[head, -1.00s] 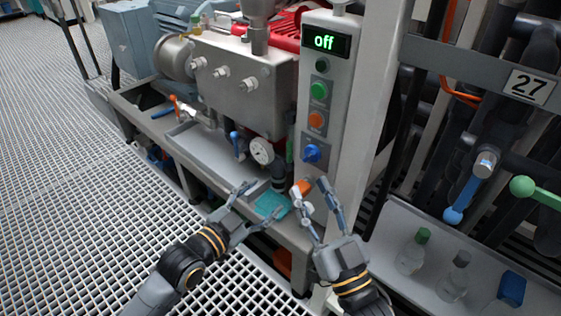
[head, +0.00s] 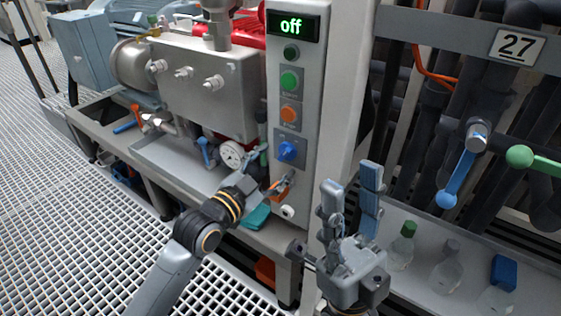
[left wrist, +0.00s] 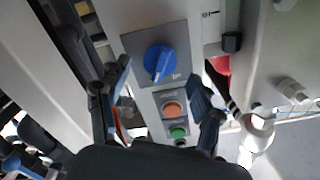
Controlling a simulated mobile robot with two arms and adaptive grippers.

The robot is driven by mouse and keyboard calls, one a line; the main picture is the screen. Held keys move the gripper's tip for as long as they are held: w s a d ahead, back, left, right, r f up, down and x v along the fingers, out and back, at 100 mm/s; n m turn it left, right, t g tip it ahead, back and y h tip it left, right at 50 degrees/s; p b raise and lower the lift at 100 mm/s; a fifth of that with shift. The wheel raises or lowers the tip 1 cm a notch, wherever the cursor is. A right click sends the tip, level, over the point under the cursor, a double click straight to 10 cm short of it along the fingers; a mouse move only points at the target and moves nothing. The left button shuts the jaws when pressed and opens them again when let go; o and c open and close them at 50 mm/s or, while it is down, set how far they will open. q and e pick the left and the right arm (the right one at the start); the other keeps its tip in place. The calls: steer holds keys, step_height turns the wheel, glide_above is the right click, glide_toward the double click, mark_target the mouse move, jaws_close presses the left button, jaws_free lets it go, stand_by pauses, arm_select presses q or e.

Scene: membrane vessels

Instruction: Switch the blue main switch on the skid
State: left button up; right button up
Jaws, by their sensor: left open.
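The blue main switch (head: 287,151) is a rotary knob on a grey plate low on the control panel (head: 309,160). The display (head: 293,25) above reads "off". My left gripper (head: 276,178) is just below and in front of the switch, its fingers reaching toward the panel. In the left wrist view the blue switch (left wrist: 158,62) lies between the spread fingertips of my left gripper (left wrist: 160,76), with no visible contact. My right gripper (head: 351,178) is open and empty, fingers up, to the right of the panel's lower part.
Above the switch are an orange button (head: 290,114), a green button (head: 290,80) and a dark green one. A pressure gauge (head: 231,154) is left of the panel. A teal cloth (head: 256,217) lies below. Bottles (head: 402,246) stand on a shelf at right.

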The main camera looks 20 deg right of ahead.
mark_target(282, 156)
arm_select(q)
steer(key=shift+b+x, duration=0.4)
steer(key=shift+x, duration=1.15)
steer(key=shift+a, duration=0.1)
steer(key=c, duration=1.1)
steer(key=shift+c, duration=0.3)
